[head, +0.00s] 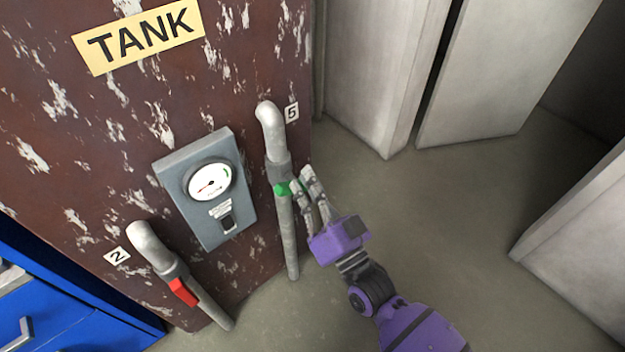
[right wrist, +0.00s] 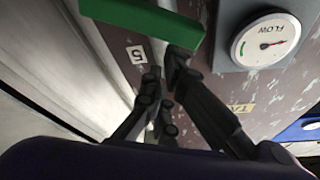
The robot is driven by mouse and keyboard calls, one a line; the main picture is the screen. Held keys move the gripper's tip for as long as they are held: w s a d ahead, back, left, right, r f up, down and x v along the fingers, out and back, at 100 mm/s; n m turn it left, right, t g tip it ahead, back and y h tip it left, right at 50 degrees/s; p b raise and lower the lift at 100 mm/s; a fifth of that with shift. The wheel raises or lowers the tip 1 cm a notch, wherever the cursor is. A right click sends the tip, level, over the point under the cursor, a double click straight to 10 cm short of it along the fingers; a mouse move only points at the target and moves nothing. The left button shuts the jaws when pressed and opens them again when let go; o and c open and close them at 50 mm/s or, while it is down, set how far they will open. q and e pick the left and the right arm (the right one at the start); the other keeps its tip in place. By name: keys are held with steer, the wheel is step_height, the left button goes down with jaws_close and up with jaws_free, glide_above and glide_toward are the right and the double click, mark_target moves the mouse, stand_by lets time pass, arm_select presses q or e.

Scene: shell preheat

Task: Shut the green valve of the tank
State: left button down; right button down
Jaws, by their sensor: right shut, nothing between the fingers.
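The green valve handle (head: 282,189) is on the grey pipe marked 5, at the right edge of the rusty tank (head: 60,130). In the right wrist view the green handle (right wrist: 150,22) is a large bar close to the camera, next to the fingertips. My right gripper (head: 302,178) is shut and empty, its fingertips just right of the handle. Its fingers (right wrist: 165,68) also show in the right wrist view. I cannot tell whether they touch it. My left gripper is out of view.
A flow gauge (head: 209,182) on a grey box sits left of the pipe, its needle away from the green arc. A red valve handle (head: 184,291) is on the pipe marked 2. Blue drawers (head: 75,315) stand at lower left. Floor (head: 450,210) is clear at right.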

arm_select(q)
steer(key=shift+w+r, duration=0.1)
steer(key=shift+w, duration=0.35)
arm_select(e)
steer(key=n+y, duration=0.1)
steer(key=n, duration=0.1)
steer(key=a+n+g+y, duration=0.1)
steer(key=n, duration=0.1)
steer(key=s+f+n+y, duration=0.1)
steer(key=n, duration=0.2)
steer(key=shift+s+a+g, duration=0.1)
steer(key=shift+a+g, duration=0.2)
steer(key=shift+a, duration=0.05)
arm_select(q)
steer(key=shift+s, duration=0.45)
